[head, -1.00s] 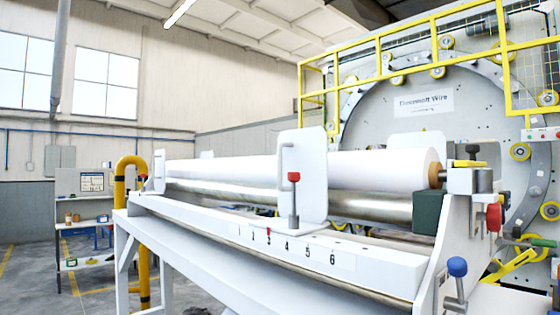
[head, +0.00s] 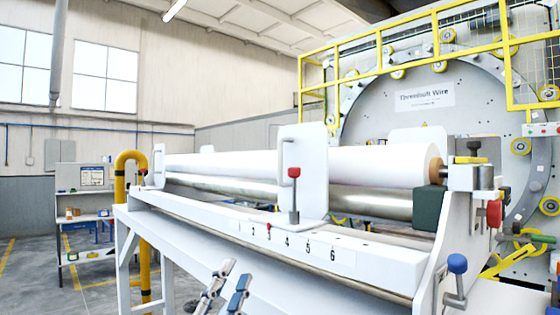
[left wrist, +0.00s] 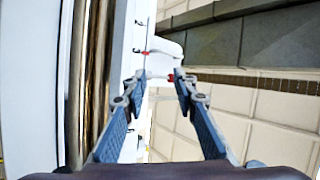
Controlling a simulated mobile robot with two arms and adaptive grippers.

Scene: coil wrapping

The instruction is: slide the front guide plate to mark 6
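The front guide plate (head: 314,175) is a tall white plate with a side handle, standing upright across the white roll. A lever with a red knob (head: 294,172) stands at its foot. The red pointer (head: 269,226) is at about mark 3 on the scale (head: 300,245), left of mark 6 (head: 332,254). My left gripper (head: 229,272) is below the front rail, apart from the plate. In the left wrist view its fingers (left wrist: 157,92) are open and empty, with a white part and red bits beyond the tips. My right gripper is not in view.
A white roll (head: 385,165) lies above a metal roller (head: 370,202). A blue-knobbed lever (head: 457,266) stands at the near right end. A yellow bent pipe (head: 121,180) rises at the left end. The rail face right of the plate is clear.

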